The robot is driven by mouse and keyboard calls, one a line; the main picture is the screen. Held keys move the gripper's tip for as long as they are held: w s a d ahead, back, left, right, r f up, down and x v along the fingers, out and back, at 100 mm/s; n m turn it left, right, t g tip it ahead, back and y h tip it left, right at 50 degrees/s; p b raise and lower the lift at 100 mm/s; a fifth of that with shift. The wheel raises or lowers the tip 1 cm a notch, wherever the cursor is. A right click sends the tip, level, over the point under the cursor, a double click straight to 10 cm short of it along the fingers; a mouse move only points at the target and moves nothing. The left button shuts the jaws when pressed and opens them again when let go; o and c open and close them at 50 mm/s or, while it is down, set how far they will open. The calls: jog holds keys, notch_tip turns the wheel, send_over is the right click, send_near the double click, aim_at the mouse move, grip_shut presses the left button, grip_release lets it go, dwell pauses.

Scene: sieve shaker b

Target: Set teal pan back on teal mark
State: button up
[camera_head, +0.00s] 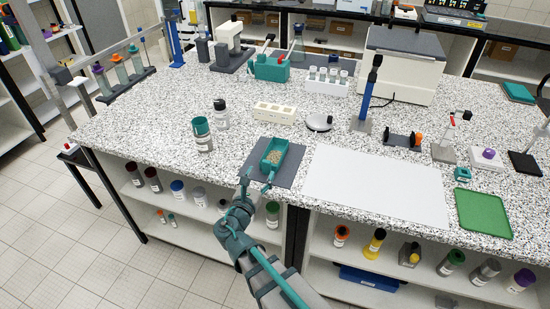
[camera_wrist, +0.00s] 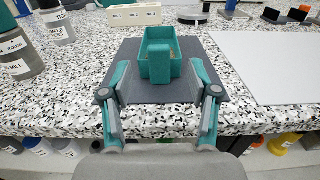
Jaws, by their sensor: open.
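A teal pan (camera_head: 275,152) holding tan grains rests on a dark grey mat (camera_head: 291,178) near the front edge of the bench. In the wrist view the pan (camera_wrist: 160,40) shows its near end, a raised teal block facing me, between my finger lines. My gripper (camera_head: 258,178) is open and empty at the near side of the pan; its fingers also show in the wrist view (camera_wrist: 160,85), spread apart on either side of the pan's near end. A green mat (camera_head: 484,213) lies at the right; no clearly teal mark shows under the pan.
A large pale sheet (camera_head: 375,184) lies just right of the grey mat. A white block (camera_head: 275,112) and a round silver device (camera_head: 319,122) stand behind the pan.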

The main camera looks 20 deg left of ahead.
aim_at(266, 162)
jog(key=shift+w, duration=0.85)
jog(key=w+p, duration=0.1)
jog(key=w, duration=0.2)
jog(key=w+p, duration=0.1)
jog(key=shift+w+r+p, duration=0.25)
jog(key=shift+r+p, duration=0.05)
jog(key=shift+p, duration=0.05)
jog(key=shift+w+d+f, duration=0.1)
jog(key=shift+w, duration=0.25)
grip_shut()
